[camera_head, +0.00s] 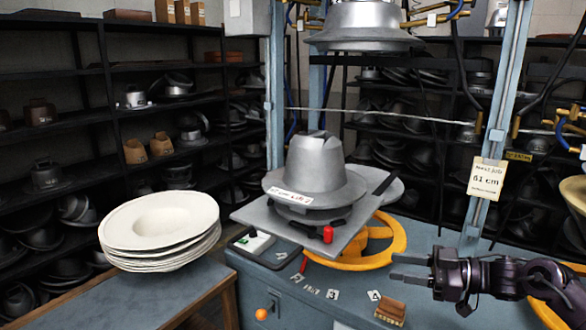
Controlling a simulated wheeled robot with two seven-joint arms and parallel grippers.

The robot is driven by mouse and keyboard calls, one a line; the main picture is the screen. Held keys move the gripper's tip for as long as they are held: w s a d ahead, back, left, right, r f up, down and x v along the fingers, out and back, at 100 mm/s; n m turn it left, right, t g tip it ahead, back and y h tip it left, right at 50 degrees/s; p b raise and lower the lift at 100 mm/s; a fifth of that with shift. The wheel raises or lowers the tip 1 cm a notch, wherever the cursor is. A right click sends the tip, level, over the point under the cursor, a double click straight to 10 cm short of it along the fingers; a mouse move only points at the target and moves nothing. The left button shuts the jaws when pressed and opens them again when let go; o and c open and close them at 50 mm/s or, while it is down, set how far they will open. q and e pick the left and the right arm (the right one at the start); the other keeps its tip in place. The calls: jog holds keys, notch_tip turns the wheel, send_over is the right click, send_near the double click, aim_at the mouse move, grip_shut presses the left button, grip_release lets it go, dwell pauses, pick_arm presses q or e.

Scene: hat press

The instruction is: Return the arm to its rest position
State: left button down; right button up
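My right gripper (400,267) reaches in from the right edge at the lower right, above the blue press bench (300,295). Its two dark fingers point left with a gap between them, and nothing shows in the gap. It is apart from the press. The grey metal hat form (318,168) stands on the square press plate (275,222) to its left, with a white label on its brim. The upper press die (365,25) hangs above, apart from the form. My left gripper is not in view.
A stack of several cream hat blanks (160,220) sits on a table at left. A yellow handwheel (375,245) is close behind my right gripper. A blue frame post (490,130) with a "61 cm" tag (487,178) rises behind it. A brown block (391,308) lies on the bench.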

jog(key=s+a+f+m+t+h, duration=0.4)
jog(key=a+f+t+h, duration=0.15)
jog(key=a+f, duration=0.8)
jog(key=s+d+f+m+g+h, duration=0.3)
jog(key=s+d, duration=0.1)
jog(key=s, duration=0.4)
jog(key=s+d+f+m+g+h, duration=0.2)
jog(key=s+d+m+h, duration=0.15)
jog(key=s, duration=0.55)
jog(key=s+d+f+m+g+h, duration=0.2)
jog(key=s+d+f+g+h, duration=0.15)
jog(key=s, duration=0.45)
notch_tip(320, 180, down, 27)
jog(key=s+d+f+g, duration=0.2)
jog(key=s+d+f, duration=0.1)
jog(key=s+f, duration=1.7)
jog(key=shift+s, duration=0.7)
jog(key=shift+d, duration=0.1)
